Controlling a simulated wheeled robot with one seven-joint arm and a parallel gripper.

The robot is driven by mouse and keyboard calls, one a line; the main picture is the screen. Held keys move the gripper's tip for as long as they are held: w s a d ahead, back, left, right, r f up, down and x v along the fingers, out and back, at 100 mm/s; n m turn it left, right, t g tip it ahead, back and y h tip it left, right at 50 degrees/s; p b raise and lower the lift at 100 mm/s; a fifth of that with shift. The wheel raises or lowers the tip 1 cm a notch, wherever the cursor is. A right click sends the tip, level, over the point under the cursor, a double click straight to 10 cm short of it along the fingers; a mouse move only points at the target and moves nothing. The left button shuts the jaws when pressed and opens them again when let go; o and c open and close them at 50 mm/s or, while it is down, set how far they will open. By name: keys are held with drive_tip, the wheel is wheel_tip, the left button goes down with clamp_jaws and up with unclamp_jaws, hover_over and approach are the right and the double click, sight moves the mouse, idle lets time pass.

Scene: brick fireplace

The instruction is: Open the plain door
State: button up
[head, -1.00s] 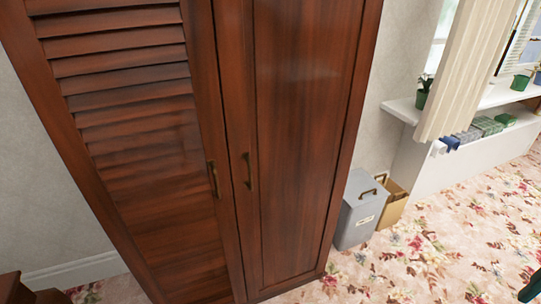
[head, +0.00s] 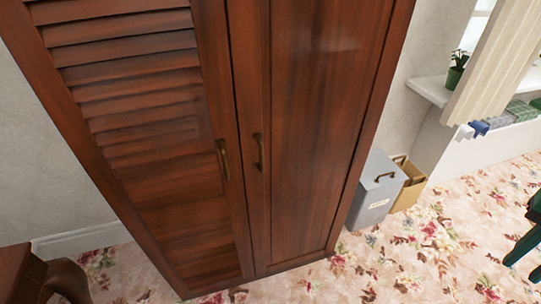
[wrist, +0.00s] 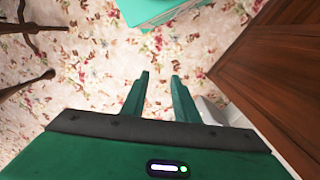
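The plain door (head: 318,130) is the smooth right-hand door of a dark brown wooden wardrobe. It is shut, with a small brass handle (head: 258,151) near its left edge. The louvred door (head: 150,150) beside it is also shut, with its own brass handle (head: 222,160). My green gripper (head: 516,238) shows partly at the right edge of the head view, well apart from the plain door. In the wrist view my gripper (wrist: 160,76) has its two fingers apart with nothing between them. Wardrobe wood (wrist: 275,75) fills the right of that view; no handle shows there.
A grey box (head: 377,190) and a tan box (head: 410,185) stand on the floor right of the wardrobe. A window ledge (head: 432,90) holds a potted plant (head: 456,72). Dark wooden furniture (head: 35,275) stands front left. The floral carpet (head: 430,250) before the wardrobe is largely clear.

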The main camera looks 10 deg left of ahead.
sight(270, 156)
drive_tip(key=w+a+f+g+y, duration=0.1)
drive_tip(key=w+a+f+y, duration=0.1)
drive_tip(key=w+a+f, duration=0.7)
drive_tip(key=w+a+f+m+y, duration=0.1)
drive_tip(key=a+f+m+y, duration=0.2)
drive_tip(key=a, duration=0.5)
drive_tip(key=w+a+f+y, duration=0.15)
drive_tip(key=a+f, duration=0.25)
drive_tip(key=a, duration=0.4)
drive_tip(key=w+a+r+m+y, duration=0.1)
drive_tip(key=a+r+m+y, duration=0.15)
drive_tip(key=a, duration=0.35)
drive_tip(key=w+a+r+m+y, duration=0.1)
drive_tip(key=a+y, duration=0.2)
drive_tip(key=a, duration=0.3)
drive_tip(key=w+a+r+m+t+y, duration=0.1)
drive_tip(key=w+a+r+m+y, duration=0.15)
drive_tip(key=r, duration=0.25)
drive_tip(key=w+a+r+m+t+y, duration=0.1)
drive_tip(key=w+a+r+m+y, duration=0.1)
drive_tip(key=a+r+m+y, duration=0.3)
drive_tip(key=a, duration=0.3)
drive_tip(key=a+n+h, duration=0.1)
drive_tip(key=a, duration=0.1)
drive_tip(key=a+n, duration=0.1)
drive_tip(key=a, duration=0.2)
drive_tip(key=shift+w+a+r+h, duration=0.15)
drive_tip(key=shift+a+r+h, duration=0.15)
drive_tip(key=shift+r, duration=0.1)
clamp_jaws()
